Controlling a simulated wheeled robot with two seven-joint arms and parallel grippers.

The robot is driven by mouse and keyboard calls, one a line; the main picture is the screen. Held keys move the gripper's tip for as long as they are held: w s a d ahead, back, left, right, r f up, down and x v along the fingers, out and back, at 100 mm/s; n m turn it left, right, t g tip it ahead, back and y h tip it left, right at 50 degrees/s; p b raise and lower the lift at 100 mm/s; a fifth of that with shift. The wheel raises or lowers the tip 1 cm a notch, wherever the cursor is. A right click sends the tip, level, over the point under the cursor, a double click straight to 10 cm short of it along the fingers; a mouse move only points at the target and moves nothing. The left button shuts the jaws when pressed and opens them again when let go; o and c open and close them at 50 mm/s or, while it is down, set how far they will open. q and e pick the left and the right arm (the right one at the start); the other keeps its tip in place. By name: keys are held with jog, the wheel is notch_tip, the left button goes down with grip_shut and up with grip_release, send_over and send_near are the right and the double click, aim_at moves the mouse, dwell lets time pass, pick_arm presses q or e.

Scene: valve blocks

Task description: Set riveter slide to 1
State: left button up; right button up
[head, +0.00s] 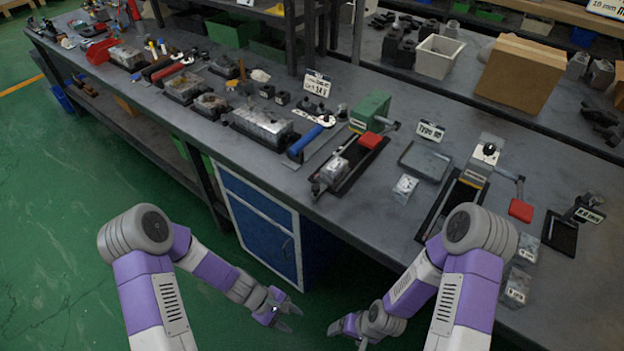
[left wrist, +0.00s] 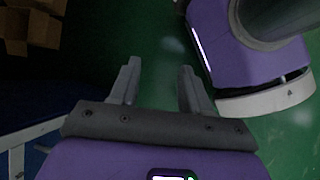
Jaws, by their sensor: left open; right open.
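A green machine (head: 370,110) with a red block (head: 370,140) stands on a dark base at the bench's middle, with a metal block (head: 334,170) at the base's near end. A grey machine (head: 485,155) with a red-ended lever (head: 521,209) stands further right on a dark base. I cannot tell which is the riveter, nor read a slide setting. My left gripper (head: 289,317) is open and empty, low in front of the bench, away from both machines. Its two parted fingers show in the left wrist view (left wrist: 160,85). My right gripper (head: 346,337) is open beside it, partly seen at the lower edge.
The grey bench (head: 300,190) runs across the view, with a blue cabinet (head: 262,235) below. A shallow tray (head: 425,161) and small metal block (head: 405,186) lie between the machines. A blue-handled tool (head: 305,140) lies left of them. Green floor (head: 60,240) is clear at left.

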pick_arm(q)
jog(key=w+d+r+n+t+h+p, duration=0.25)
jog(key=w+r+n+h, duration=0.2)
jog(key=w+r, duration=0.4)
jog(key=n+t+h+p, duration=0.2)
jog(key=n+t+h, duration=0.2)
jog(key=n+t, duration=0.45)
send_near(316, 186)
jog(key=x, duration=0.3)
jog(key=b+x, duration=0.2)
jog(key=x, duration=0.5)
jog(key=shift+f, duration=0.1)
jog(key=shift+s, duration=0.1)
grip_shut()
